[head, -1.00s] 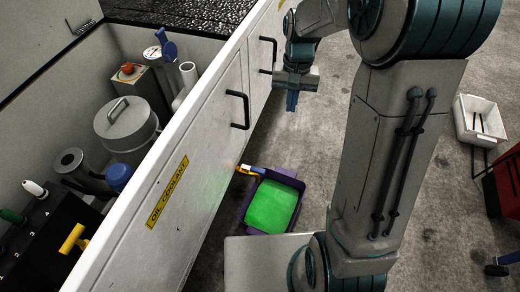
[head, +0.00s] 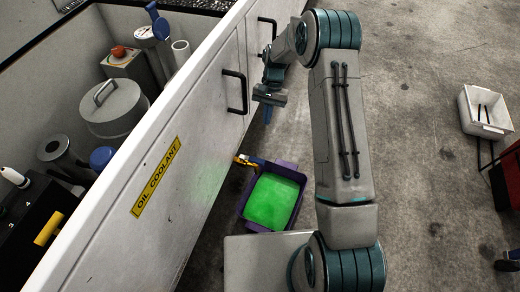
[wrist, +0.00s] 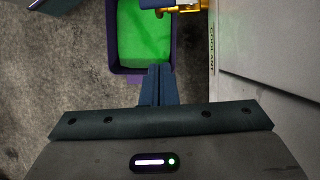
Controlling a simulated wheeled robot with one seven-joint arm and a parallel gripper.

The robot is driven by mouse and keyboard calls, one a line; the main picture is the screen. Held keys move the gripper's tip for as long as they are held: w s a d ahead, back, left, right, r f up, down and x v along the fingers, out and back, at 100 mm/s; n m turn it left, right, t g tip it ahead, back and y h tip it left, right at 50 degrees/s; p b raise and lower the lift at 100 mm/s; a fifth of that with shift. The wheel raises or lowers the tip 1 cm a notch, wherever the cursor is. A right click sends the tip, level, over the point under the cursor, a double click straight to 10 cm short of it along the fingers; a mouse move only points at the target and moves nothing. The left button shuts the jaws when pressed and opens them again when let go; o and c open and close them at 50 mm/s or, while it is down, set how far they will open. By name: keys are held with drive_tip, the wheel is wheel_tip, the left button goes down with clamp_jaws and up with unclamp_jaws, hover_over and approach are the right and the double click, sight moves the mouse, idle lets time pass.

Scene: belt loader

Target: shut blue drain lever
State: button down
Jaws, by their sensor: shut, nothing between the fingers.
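A brass drain valve (head: 243,159) sticks out low from the side of the white cabinet; it also shows at the top edge of the wrist view (wrist: 188,10). A blue piece that looks like its lever (wrist: 152,3) shows beside the brass there, partly cut off by the frame. The lever's exact angle is hard to tell. Under the valve stands a purple tub (head: 244,205) holding bright green liquid (head: 271,201). My gripper (head: 267,117) points down beside the cabinet, above and apart from the valve. Its blue fingers (wrist: 154,70) are together and empty.
The white cabinet front (head: 190,150) with black handles (head: 236,92) runs along the left. Its open top holds a lidded pot (head: 112,108) and another blue-handled fitting (head: 157,18). A white bin (head: 484,112) stands at far right. Floor between is clear.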

sight(252, 160)
drive_tip(key=shift+f, duration=0.1)
drive_tip(key=s+a+f+b, duration=0.3)
drive_tip(key=s+f+b, duration=0.2)
drive_tip(key=s+f, duration=0.2)
drive_tip(key=shift+f+b, duration=0.35)
drive_tip(key=shift+f, duration=0.7)
